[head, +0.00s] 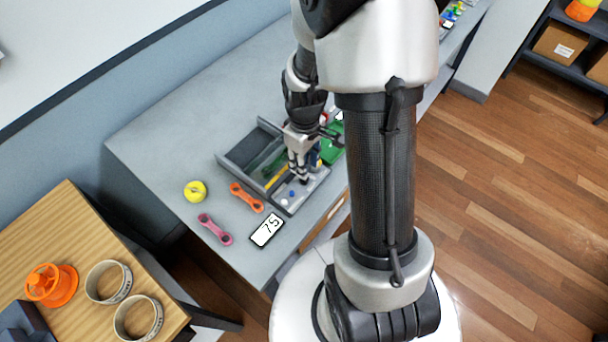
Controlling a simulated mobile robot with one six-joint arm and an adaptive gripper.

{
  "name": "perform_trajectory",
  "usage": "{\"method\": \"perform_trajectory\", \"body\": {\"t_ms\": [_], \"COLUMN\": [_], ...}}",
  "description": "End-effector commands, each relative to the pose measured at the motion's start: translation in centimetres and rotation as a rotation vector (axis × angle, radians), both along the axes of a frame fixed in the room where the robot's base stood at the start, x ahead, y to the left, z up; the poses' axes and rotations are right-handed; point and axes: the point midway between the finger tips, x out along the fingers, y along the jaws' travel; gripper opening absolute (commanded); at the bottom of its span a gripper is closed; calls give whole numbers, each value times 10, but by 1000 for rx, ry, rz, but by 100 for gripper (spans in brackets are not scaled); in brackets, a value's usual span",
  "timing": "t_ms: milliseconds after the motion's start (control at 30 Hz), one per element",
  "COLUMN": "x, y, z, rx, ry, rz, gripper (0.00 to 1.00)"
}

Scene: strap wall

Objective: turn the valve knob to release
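No part is plainly recognisable as the valve knob. An orange piece with a round flange and a raised hub (50,285) lies on the wooden table at lower left. A small round yellow piece with a dark mark (195,191) lies on the grey bench. I cannot tell whether either is the knob. My gripper (302,178) points down over the front part of a grey divided tray (247,152) on the bench. Its fingers are small and partly merge with the tray's contents, so their opening and any held thing are unclear.
Two pale rings (138,318) sit on the wooden table (70,220). Shelves with boxes (560,43) stand at far right.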

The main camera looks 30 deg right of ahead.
Motion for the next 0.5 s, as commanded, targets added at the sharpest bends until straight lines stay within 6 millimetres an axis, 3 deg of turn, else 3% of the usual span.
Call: {"method": "perform_trajectory", "body": {"t_ms": [33, 200, 500], "x": [-1, -1, 0], "y": [0, 0, 0], "z": [-14, -41, -57], "rx": [1, 1, 0], "ry": [5, 4, 0], "rz": [0, 0, 0], "gripper": [29, 29, 29]}}
